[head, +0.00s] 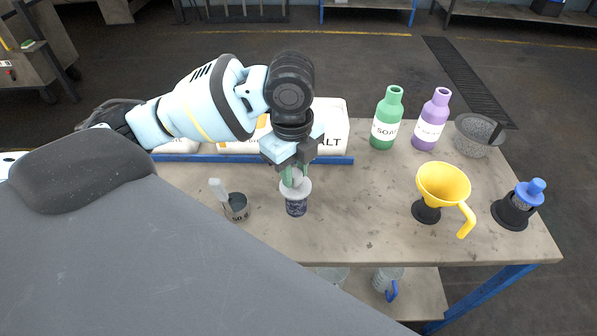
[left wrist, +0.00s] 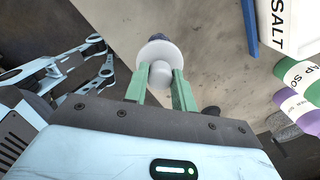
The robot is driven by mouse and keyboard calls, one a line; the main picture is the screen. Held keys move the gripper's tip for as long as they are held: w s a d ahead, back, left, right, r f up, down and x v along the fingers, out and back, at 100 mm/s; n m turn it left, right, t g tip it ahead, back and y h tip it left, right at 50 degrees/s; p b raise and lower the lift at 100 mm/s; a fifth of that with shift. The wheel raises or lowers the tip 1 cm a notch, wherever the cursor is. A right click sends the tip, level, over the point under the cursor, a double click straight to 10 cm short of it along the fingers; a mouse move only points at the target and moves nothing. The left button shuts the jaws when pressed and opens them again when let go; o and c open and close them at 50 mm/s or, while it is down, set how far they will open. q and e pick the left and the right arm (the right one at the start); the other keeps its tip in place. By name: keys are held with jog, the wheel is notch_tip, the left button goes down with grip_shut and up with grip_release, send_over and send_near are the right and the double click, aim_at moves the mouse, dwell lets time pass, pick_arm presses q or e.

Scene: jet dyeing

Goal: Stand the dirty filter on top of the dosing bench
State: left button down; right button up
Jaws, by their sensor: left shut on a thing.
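The dirty filter (head: 296,207) is a dark speckled cylinder with a pale grey flange and knob on top. My left gripper (head: 296,180) is shut on its knob from above and holds it upright at the dosing bench (head: 350,215). I cannot tell whether its bottom touches the bench top. In the left wrist view the white flange and knob (left wrist: 158,58) sit between the green fingertips (left wrist: 160,78), and the dark body is mostly hidden behind them. My right gripper is not in view.
White salt bags (head: 333,125) lie behind a blue rail.

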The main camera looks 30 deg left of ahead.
pick_arm(q)
jog(key=shift+w+a, duration=0.5)
jog(key=shift+w, duration=0.4)
jog(key=shift+w+f, duration=0.1)
jog(key=shift+f, duration=1.7)
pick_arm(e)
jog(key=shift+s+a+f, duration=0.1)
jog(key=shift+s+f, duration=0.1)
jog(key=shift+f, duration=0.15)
pick_arm(q)
jog(key=shift+f, duration=0.15)
jog(key=c, duration=1.1)
grip_release()
jog(key=shift+c, duration=0.2)
notch_tip(320, 180, up, 12)
jog(key=p, duration=0.1)
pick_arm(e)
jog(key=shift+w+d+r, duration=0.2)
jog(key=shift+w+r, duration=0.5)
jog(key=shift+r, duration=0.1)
pick_arm(q)
jog(key=shift+a, duration=0.1)
